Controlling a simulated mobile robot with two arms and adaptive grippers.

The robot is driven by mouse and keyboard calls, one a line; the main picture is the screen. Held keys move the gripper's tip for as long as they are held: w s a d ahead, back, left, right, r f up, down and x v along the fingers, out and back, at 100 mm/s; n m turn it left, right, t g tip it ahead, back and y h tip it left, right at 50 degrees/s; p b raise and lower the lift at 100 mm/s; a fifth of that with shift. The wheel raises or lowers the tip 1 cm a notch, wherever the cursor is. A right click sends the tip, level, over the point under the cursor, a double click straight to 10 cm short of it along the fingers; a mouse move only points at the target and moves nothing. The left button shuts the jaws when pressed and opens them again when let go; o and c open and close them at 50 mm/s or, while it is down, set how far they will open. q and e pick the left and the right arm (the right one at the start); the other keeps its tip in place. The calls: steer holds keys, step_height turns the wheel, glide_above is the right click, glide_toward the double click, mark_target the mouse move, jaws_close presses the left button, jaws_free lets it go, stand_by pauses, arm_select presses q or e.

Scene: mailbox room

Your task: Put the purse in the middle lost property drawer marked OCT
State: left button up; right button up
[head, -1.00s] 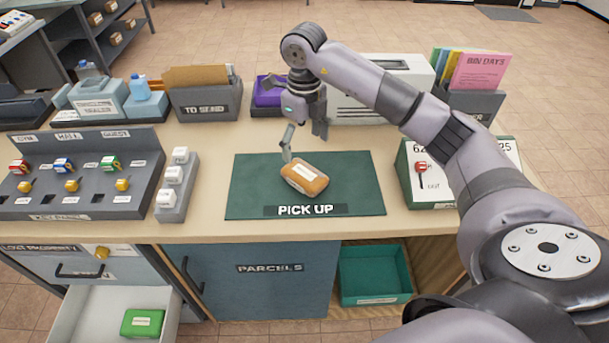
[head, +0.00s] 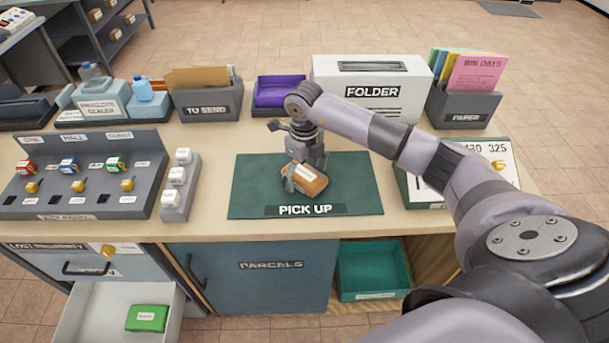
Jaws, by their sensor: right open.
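The purse appears to be the small orange-brown item (head: 312,184) with a pale label, lying on the green PICK UP mat (head: 250,188). My right gripper (head: 304,176) is low over the purse from behind, pointing down and open. One finger is at the purse's left front side; the other is mostly hidden, and I cannot tell whether either touches. A white drawer (head: 92,318) of the lost property unit (head: 45,262) stands open at lower left, with a green item (head: 146,318) inside. Its front and any OCT mark are not in view. My left gripper is not in view.
A closed drawer with a dark handle (head: 86,269) is above the open one. The key panel (head: 80,180) and a grey block with white buttons (head: 178,185) stand left of the mat. A purple tray (head: 280,92) and the folder machine (head: 372,92) stand behind.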

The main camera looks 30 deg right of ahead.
steer(key=shift+c, duration=0.4)
steer(key=c, duration=1.3)
steer(key=shift+r, duration=0.1)
steer(key=shift+c, duration=0.2)
